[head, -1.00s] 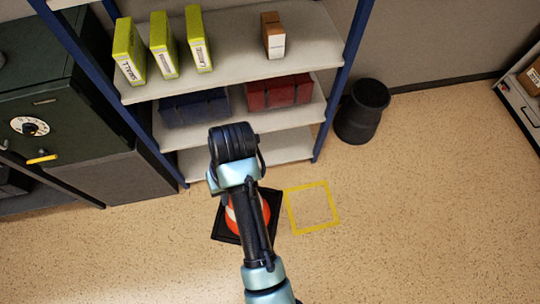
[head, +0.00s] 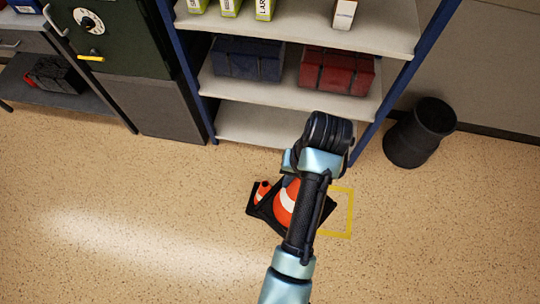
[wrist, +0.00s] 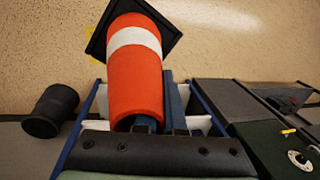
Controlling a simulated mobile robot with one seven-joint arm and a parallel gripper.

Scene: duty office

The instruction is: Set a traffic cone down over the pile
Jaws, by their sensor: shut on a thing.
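An orange traffic cone with a white band and a black square base (wrist: 135,70) is held in my gripper (wrist: 160,118), by its narrow end. Its base points away from the gripper. In the head view the held cone (head: 285,205) shows partly behind my arm, above the floor. A second, smaller-looking orange and white cone shape (head: 262,192) peeks out at its left, with black base material around it. It may be the pile; most of it is hidden by the held cone and my arm. I cannot tell whether the two touch.
A yellow square outline (head: 349,212) marks the floor at right of the cones. A shelf unit (head: 300,20) with blue and red boxes stands behind, a black bin (head: 420,133) to its right, a dark safe (head: 125,40) to its left. The front floor is clear.

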